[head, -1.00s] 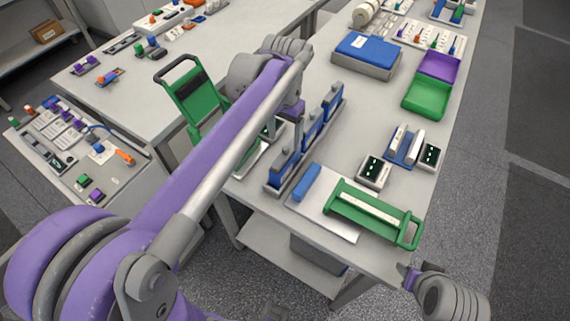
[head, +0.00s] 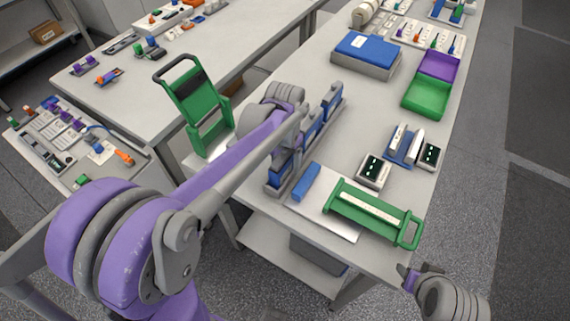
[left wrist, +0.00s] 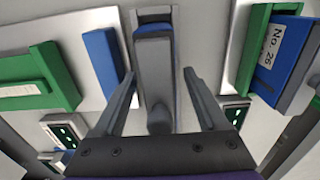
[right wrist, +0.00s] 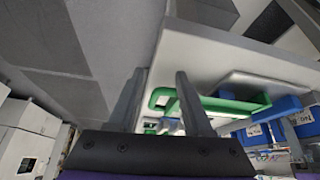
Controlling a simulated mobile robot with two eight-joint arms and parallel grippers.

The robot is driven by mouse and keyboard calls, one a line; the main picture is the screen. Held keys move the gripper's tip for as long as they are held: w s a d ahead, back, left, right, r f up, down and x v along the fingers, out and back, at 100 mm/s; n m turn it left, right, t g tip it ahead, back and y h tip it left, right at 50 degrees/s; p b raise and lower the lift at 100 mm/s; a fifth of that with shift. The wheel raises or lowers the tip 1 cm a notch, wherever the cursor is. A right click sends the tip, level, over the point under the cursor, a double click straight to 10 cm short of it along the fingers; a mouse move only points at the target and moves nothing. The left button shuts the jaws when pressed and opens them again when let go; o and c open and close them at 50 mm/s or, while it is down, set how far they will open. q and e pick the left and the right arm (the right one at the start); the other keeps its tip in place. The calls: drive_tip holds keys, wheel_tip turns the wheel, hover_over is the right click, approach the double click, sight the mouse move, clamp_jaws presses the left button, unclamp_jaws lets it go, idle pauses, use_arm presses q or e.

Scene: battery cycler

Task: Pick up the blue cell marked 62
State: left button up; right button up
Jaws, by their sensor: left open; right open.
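Blue cells stand upright in a grey rack (head: 337,107) on the bench. I cannot read 62 on any of them. My left gripper (left wrist: 160,75) is open, its fingers either side of a grey piece with some blue at its far end. In the head view, my left arm hides part of the rack. A blue cell labelled No. 26 (left wrist: 287,50) lies at a green frame on the right of the left wrist view. A blue bar (head: 306,182) lies on a pale plate (head: 335,222). My right gripper (right wrist: 161,75) is open and empty off the bench's near right corner.
A green handled frame with a white strip (head: 366,206) lies on the plate. Two dark display boxes, one of them nearer (head: 373,171), flank a blue holder (head: 404,147). A green upright frame (head: 198,103) stands left of the rack. A green tray (head: 426,97) lies farther back.

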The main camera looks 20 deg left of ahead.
use_arm(q)
drive_tip(key=shift+c, duration=0.2)
clamp_jaws()
idle(1.2)
